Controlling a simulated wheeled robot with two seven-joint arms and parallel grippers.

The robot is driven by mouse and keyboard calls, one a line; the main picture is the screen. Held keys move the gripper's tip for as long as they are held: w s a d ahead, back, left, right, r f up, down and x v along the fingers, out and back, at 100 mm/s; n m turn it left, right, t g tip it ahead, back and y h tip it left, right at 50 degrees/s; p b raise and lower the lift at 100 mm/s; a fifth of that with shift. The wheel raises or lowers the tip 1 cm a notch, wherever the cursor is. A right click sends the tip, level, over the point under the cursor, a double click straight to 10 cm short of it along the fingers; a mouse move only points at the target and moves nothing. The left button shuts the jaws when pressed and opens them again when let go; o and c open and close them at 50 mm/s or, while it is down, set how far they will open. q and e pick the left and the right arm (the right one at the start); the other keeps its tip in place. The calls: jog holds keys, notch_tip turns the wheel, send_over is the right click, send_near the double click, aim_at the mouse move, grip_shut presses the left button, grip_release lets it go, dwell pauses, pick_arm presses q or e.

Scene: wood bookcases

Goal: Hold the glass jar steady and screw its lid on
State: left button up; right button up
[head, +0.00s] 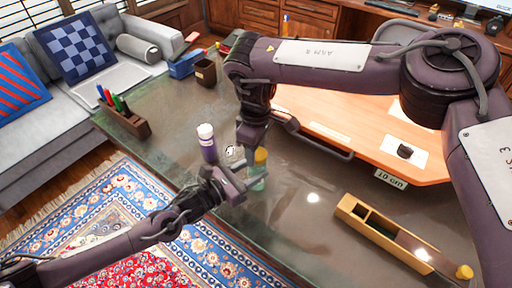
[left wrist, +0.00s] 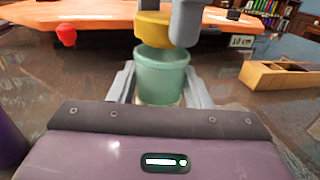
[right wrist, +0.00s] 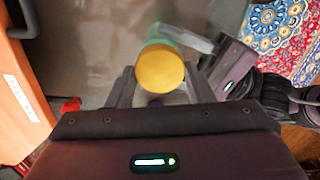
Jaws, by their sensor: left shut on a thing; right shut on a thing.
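The glass jar (head: 258,182) is pale green and stands upright near the middle of the dark table. It shows closer in the left wrist view (left wrist: 162,80). My left gripper (head: 246,184) is shut around the jar, a finger on each side. The round yellow lid (head: 261,156) is at the jar's mouth, with my right gripper (right wrist: 158,88) shut on it from above. In the left wrist view the lid (left wrist: 153,28) looks a little left of the jar's centre.
A purple bottle with a white cap (head: 208,143) stands left of the jar. A wooden compartment box (head: 352,215) lies to the right. An orange board (head: 325,118) with a "10 cm" label is behind. A pen holder (head: 124,122) is at the far left.

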jog(key=shift+f, duration=0.55)
jog(key=m, duration=0.5)
jog(key=shift+f+m, duration=0.1)
jog(key=shift+m, duration=0.3)
jog(key=m, duration=0.4)
jog(key=shift+w+d+m, duration=0.1)
jog(key=shift+m, duration=0.3)
jog(key=m, duration=0.6)
jog(key=shift+m, duration=0.3)
jog(key=o, duration=1)
jog(key=shift+c, duration=0.2)
